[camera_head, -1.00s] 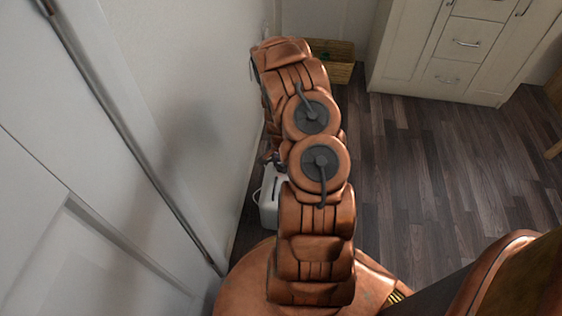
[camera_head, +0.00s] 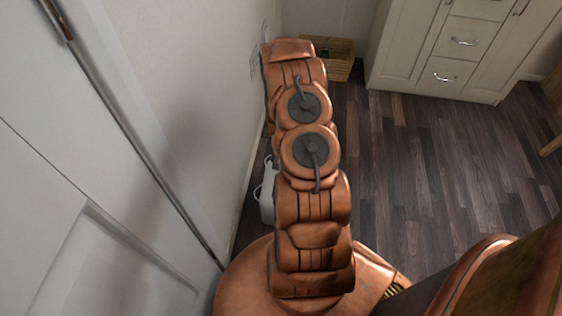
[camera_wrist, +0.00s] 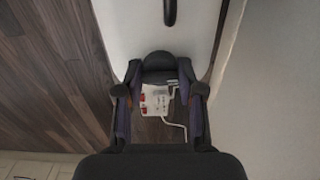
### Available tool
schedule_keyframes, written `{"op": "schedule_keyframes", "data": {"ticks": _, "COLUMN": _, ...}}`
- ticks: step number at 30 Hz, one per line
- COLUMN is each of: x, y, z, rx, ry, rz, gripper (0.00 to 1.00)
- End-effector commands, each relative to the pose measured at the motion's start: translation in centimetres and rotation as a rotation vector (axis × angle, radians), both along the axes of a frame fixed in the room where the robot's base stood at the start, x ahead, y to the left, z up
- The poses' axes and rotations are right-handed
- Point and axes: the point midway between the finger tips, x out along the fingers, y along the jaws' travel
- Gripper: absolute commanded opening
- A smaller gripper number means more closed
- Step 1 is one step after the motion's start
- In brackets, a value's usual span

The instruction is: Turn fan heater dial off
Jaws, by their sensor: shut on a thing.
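The fan heater (camera_head: 267,205) is a small white box on the floor by the wall, mostly hidden behind my arm in the head view. In the wrist view its white top (camera_wrist: 120,35) fills the upper middle, with a black handle (camera_wrist: 170,12) at the top edge. A dark rounded dial (camera_wrist: 158,66) sits between the fingertips of my gripper (camera_wrist: 159,78). The fingers stand on either side of the dial and are shut on it. The dial's setting cannot be read. The gripper is hidden in the head view.
A white wall (camera_head: 215,90) stands close on the left of my arm. A wicker basket (camera_head: 340,62) is on the floor behind. Cream drawers (camera_head: 450,60) stand at the back right. The wooden floor (camera_head: 430,170) is clear on the right. A white cable (camera_wrist: 178,128) shows near the fingers.

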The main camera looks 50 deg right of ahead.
Motion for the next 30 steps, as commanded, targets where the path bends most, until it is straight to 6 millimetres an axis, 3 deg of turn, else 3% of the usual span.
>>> {"op": "schedule_keyframes", "data": {"ticks": 12, "x": 0.04, "y": 0.01, "z": -0.04, "rx": -0.001, "ry": -0.001, "rz": 0.007, "gripper": 0.03}}
{"op": "schedule_keyframes", "data": {"ticks": 13, "x": 0.04, "y": 0.01, "z": -0.04, "rx": -0.001, "ry": -0.001, "rz": 0.007, "gripper": 0.39}}
{"op": "schedule_keyframes", "data": {"ticks": 18, "x": 0.03, "y": 0.01, "z": -0.03, "rx": -0.001, "ry": -0.001, "rz": 0.007, "gripper": 0.57}}
{"op": "schedule_keyframes", "data": {"ticks": 21, "x": 0.01, "y": 0.0, "z": -0.02, "rx": 0.0, "ry": 0.0, "rz": 0.007, "gripper": 0.64}}
{"op": "schedule_keyframes", "data": {"ticks": 30, "x": 0.0, "y": 0.0, "z": 0.04, "rx": 0.0, "ry": 0.0, "rz": 0.006, "gripper": 0.64}}
